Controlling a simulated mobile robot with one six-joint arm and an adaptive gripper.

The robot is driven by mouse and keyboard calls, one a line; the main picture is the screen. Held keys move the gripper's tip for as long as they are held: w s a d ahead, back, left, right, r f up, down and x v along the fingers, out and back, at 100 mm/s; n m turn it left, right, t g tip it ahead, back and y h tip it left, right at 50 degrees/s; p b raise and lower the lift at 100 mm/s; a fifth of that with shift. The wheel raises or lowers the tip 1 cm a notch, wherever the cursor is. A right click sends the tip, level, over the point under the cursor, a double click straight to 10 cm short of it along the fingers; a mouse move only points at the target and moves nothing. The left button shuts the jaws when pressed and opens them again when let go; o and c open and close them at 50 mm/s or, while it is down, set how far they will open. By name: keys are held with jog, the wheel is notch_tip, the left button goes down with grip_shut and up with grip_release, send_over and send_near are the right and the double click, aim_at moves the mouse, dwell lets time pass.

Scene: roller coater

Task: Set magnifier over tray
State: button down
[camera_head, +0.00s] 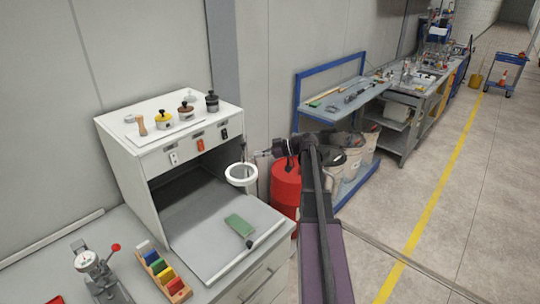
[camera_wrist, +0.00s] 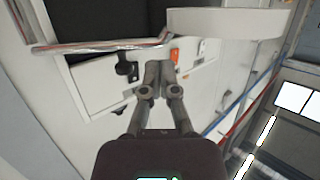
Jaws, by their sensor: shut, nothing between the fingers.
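The magnifier, a white ring (camera_head: 241,182), shows in the head view over the right part of the grey pull-out tray (camera_head: 205,260). It appears raised above the tray. In the wrist view, the white curved band at upper right looks like the magnifier rim (camera_wrist: 230,22). My gripper (camera_head: 259,153) is just right of and behind the ring in the head view. In the wrist view my gripper (camera_wrist: 160,72) is shut and empty, its fingertips below the rim in the picture. I cannot tell whether it touches the magnifier.
The white cabinet (camera_head: 175,160) has jars and a wooden-handled tool on top. A colored-block rack (camera_head: 163,275) and a small device (camera_head: 92,265) stand at lower left. A red drum (camera_head: 286,185) is close to my arm.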

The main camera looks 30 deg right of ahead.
aim_at(243, 154)
jog(key=shift+b+x, duration=0.35)
jog(key=shift+x, duration=1.4)
jog(key=shift+a, duration=0.1)
